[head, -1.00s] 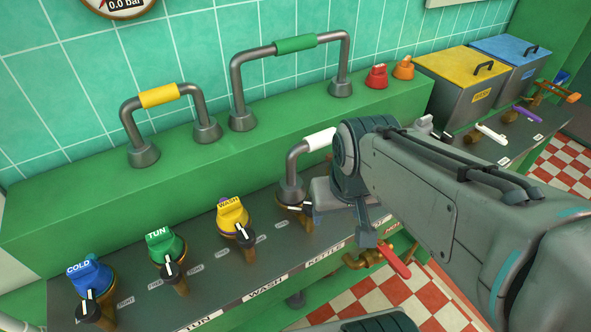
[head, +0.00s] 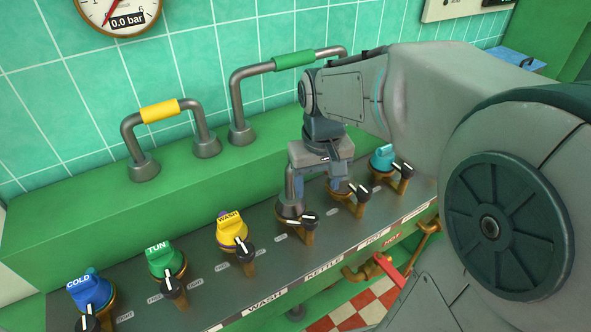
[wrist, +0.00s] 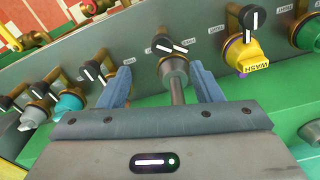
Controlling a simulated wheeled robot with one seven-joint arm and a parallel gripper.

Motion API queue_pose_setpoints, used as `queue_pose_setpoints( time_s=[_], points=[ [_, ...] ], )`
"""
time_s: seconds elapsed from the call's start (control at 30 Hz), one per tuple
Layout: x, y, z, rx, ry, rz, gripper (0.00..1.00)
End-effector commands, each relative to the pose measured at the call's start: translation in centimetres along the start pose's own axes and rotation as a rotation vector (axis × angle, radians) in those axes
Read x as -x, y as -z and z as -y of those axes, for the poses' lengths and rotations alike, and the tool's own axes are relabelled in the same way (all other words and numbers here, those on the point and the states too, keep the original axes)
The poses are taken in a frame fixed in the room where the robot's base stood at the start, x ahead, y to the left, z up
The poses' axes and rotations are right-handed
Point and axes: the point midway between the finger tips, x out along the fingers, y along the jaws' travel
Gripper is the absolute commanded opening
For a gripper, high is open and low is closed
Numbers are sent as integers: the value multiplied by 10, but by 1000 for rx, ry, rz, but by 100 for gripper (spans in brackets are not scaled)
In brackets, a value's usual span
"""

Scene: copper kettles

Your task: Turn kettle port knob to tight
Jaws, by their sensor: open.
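The kettle port (head: 291,211) is a brass collar in the sloped grey panel, with a grey pipe end (head: 291,184) standing in it, above the KETTLE label (head: 323,265). Its black knob (head: 309,220) with a white line sits on the collar's front right. The wrist view shows the knob (wrist: 166,44) just beyond the pipe (wrist: 177,88). My gripper (head: 304,186) is open at the pipe. In the wrist view, its blue fingers (wrist: 160,72) stand on either side of the pipe, with gaps visible. The pipe's upper part and white grip are hidden by my wrist.
Left along the panel are yellow WASH (head: 232,227), green TUN (head: 164,253) and blue COLD (head: 91,288) caps. To the right are a brass port (head: 342,190) and a cyan-capped port (head: 382,157). Pipes with yellow (head: 160,111) and green (head: 294,61) grips stand behind.

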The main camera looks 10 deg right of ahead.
Motion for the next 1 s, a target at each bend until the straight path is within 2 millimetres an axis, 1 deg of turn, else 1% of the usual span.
queue_pose_setpoints(
  time_s=[0.03,0.13,0.27,0.37,0.47,0.8,0.9,1.0],
  points=[
    [-1,9,0,9,3,18,59],
    [-2,20,1,22,6,40,59],
    [-6,24,2,28,8,52,59],
    [-16,24,2,29,8,52,59],
    [-32,22,2,29,8,56,59],
    [-104,18,3,28,9,55,59],
    [-120,18,3,28,9,53,59],
    [-132,17,3,27,8,53,59]
  ],
)
